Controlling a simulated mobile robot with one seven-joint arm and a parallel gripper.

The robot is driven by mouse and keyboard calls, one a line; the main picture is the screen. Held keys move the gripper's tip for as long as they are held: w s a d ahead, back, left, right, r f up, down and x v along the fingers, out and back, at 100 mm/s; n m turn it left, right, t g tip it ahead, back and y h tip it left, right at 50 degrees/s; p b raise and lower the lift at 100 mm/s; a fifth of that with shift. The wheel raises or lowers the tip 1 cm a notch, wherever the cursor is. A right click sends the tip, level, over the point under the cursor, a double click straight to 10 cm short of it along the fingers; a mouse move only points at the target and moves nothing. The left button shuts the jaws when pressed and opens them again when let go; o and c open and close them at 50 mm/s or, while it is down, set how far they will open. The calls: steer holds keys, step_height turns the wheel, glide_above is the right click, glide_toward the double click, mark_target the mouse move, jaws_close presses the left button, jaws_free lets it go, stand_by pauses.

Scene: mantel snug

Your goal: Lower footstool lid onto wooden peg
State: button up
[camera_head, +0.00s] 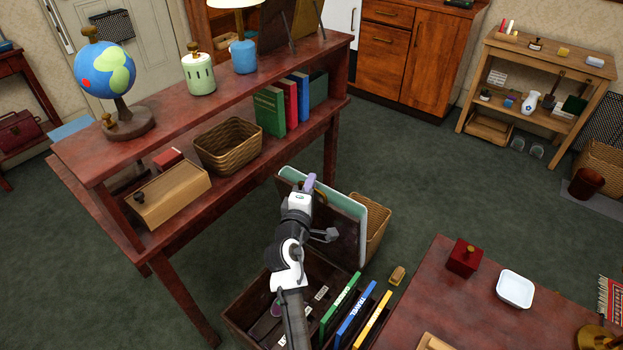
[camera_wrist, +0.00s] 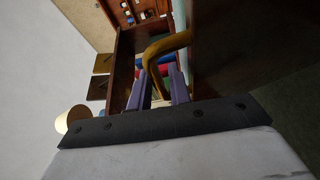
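The footstool is a dark wooden box (camera_head: 238,318), open at the top, with folders and other things inside. Its lid (camera_head: 348,232) stands raised and tilted at the far side, dark wood inside with a pale green top edge. In the wrist view the lid's dark panel (camera_wrist: 235,45) is on the right, with a curved brass handle (camera_wrist: 157,50). My gripper (camera_head: 312,180) is at the lid's upper edge. In the wrist view its purple fingers (camera_wrist: 162,88) lie close on both sides of the handle. A small tan wooden piece (camera_head: 397,275), possibly the peg, lies right of the box.
A long wooden shelf table (camera_head: 230,85) with a globe (camera_head: 104,70) stands at the left. A wicker basket (camera_head: 376,228) is behind the lid. A low table (camera_head: 450,295) with a red box (camera_head: 463,257) and white dish (camera_head: 515,289) is at the right.

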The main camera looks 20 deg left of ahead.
steer(key=shift+w, duration=0.85)
steer(key=shift+c, duration=0.3)
jaws_close()
steer(key=shift+f, duration=0.1)
steer(key=shift+s, duration=0.1)
